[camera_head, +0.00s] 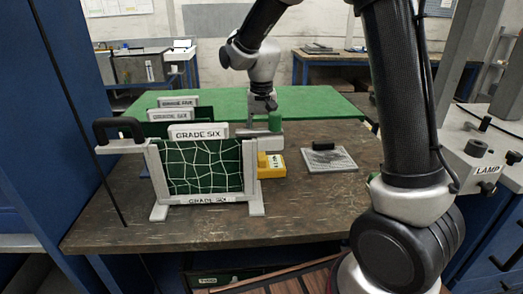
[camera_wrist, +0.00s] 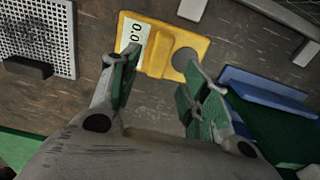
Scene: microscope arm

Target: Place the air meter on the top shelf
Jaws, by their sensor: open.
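The air meter is most likely the yellow device (camera_wrist: 160,48) with a white number display and a dark round spot, lying on the brown table; in the head view it shows as a yellow block (camera_head: 270,167), partly hidden behind the framed net. My gripper (camera_wrist: 163,70) is open and empty, its green-padded fingers apart, with the device ahead between and beyond the fingertips. In the head view my gripper (camera_head: 268,112) points down above the table, over the yellow device's area. I cannot make out which surface is the top shelf.
A net frame labelled GRADE SIX (camera_head: 205,168) stands on the table (camera_head: 290,215) in front of the device. A perforated grey plate (camera_head: 328,160) lies to the right; it also shows in the wrist view (camera_wrist: 38,35). The table's front is clear.

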